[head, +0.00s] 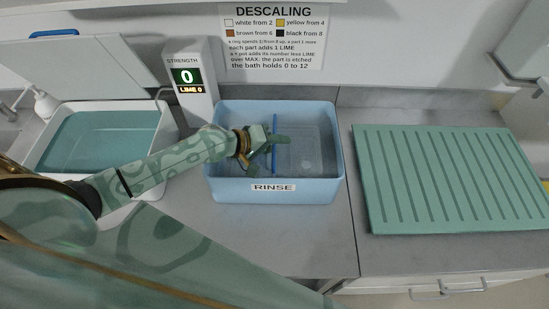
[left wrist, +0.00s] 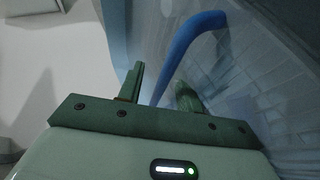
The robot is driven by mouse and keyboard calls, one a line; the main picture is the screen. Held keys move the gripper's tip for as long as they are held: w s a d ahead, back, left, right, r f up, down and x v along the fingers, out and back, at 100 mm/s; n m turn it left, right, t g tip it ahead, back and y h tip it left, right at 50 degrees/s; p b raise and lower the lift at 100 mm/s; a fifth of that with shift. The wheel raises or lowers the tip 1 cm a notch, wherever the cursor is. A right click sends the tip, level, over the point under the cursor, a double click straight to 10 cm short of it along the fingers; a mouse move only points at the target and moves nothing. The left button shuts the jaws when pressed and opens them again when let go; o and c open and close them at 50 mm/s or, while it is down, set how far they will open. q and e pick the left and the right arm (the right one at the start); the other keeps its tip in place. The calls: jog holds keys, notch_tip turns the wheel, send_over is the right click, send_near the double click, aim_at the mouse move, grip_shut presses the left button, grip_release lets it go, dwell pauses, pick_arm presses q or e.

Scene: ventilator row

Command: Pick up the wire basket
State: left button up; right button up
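The wire basket (head: 304,153) sits inside the pale blue rinse tub (head: 272,192) in the head view. Its mesh is faint. Its blue handle (head: 275,155) stands up across the tub's middle. My left gripper (head: 279,142) reaches into the tub from the left, at the handle. In the left wrist view, the fingers of my left gripper (left wrist: 160,90) are apart, and the blue handle (left wrist: 185,45) runs between them. Whether a finger touches it I cannot tell. The basket's mesh (left wrist: 275,75) shows on the right there. My right gripper is not in view.
A white basin (head: 105,113) with greenish liquid stands at left, with a strength display (head: 187,85) reading 0 beside it. A green ribbed drainer (head: 450,180) lies at right. Bare counter lies in front of the tub. A sign (head: 273,38) hangs behind.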

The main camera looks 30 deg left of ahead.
pick_arm(q)
jog(key=shift+w+d+f, duration=0.3)
jog(key=shift+w+f, duration=0.05)
jog(key=shift+w, duration=0.05)
jog(key=shift+s, duration=0.1)
jog(key=shift+c, duration=0.5)
grip_shut()
jog(key=shift+r, duration=0.1)
